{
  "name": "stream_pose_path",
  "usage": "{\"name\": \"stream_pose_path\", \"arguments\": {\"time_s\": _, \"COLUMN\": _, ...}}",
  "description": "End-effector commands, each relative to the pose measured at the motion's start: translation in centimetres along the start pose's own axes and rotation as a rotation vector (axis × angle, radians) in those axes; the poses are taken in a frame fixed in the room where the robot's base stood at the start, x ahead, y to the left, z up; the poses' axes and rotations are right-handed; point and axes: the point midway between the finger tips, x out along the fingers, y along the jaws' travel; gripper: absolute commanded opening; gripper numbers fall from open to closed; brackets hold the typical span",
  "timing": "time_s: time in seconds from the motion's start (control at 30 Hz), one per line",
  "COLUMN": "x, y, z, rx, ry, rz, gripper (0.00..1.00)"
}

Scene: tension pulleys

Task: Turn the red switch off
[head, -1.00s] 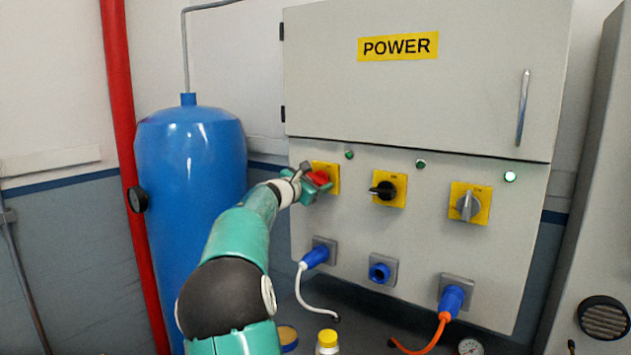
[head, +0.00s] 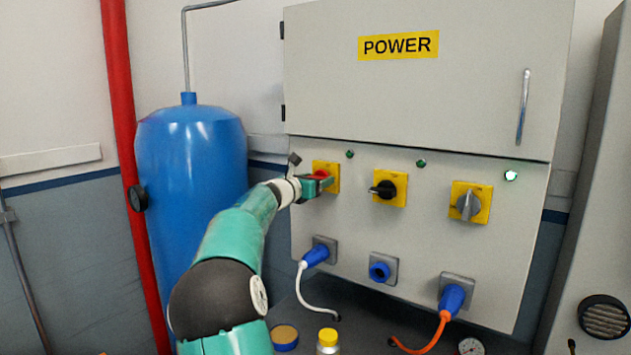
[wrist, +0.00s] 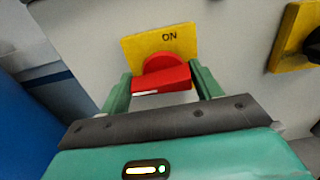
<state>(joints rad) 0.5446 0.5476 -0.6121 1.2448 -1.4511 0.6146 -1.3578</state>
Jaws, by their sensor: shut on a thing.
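The red switch (head: 319,174) sits on a yellow plate (head: 333,170) at the left of the power cabinet's lower panel. In the wrist view the red switch (wrist: 162,77) has its handle lying roughly crosswise, with a white mark near its left end, and the plate (wrist: 175,40) reads "ON" above it. My gripper (head: 320,184) is at the switch, and in the wrist view its two green fingers (wrist: 160,90) are on either side of the red handle, shut on it. The fingers partly hide the switch in the head view.
A black switch (head: 386,189) and a grey switch (head: 467,205) are to the right on the same cabinet (head: 420,100). Plugs with white and orange cables are below. A blue tank (head: 190,190) and red pipe (head: 122,120) stand left of my arm.

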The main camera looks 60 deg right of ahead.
Motion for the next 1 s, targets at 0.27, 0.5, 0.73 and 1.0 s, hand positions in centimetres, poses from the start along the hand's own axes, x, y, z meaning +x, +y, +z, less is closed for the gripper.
{"name": "stream_pose_path", "arguments": {"time_s": 0.27, "x": 0.0, "y": 0.1, "z": -0.1, "rx": -0.004, "ry": 0.001, "rz": 0.0, "gripper": 0.77}}
{"name": "stream_pose_path", "arguments": {"time_s": 0.5, "x": 0.0, "y": 0.0, "z": -0.1, "rx": -0.002, "ry": 0.0, "rz": 0.0, "gripper": 0.85}}
{"name": "stream_pose_path", "arguments": {"time_s": 0.73, "x": -1.0, "y": 0.1, "z": 0.0, "rx": 0.0, "ry": 0.0, "rz": 0.002, "gripper": 0.85}}
{"name": "stream_pose_path", "arguments": {"time_s": 1.0, "x": -6.1, "y": 0.1, "z": 0.0, "rx": 0.0, "ry": 0.002, "rz": 0.005, "gripper": 0.85}}
